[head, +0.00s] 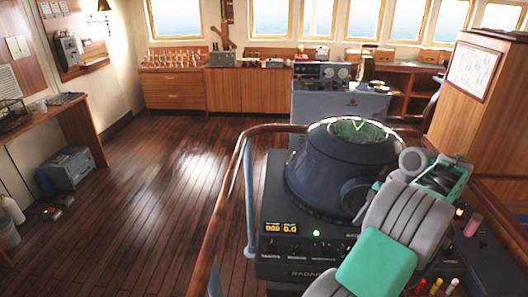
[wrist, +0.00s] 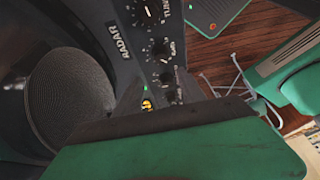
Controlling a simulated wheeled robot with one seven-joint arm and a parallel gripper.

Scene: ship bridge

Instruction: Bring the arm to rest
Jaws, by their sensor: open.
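My arm (head: 405,225), grey and green, reaches up from the bottom right of the head view. It bends at a joint beside the radar console (head: 293,270). My gripper (wrist: 157,90) shows in the wrist view with its two dark fingers apart and nothing visible between them. It is hard to make out in the head view. The radar console's knobbed front also fills the upper middle of the wrist view (wrist: 150,50), close beyond the fingers. Whether the fingers touch it, I cannot tell.
The radar's round dark hood (head: 345,165) stands left of my arm, and a wooden handrail (head: 228,200) curves around the console. A wooden cabinet (head: 485,105) is close on the right. Open plank floor (head: 160,190) lies to the left.

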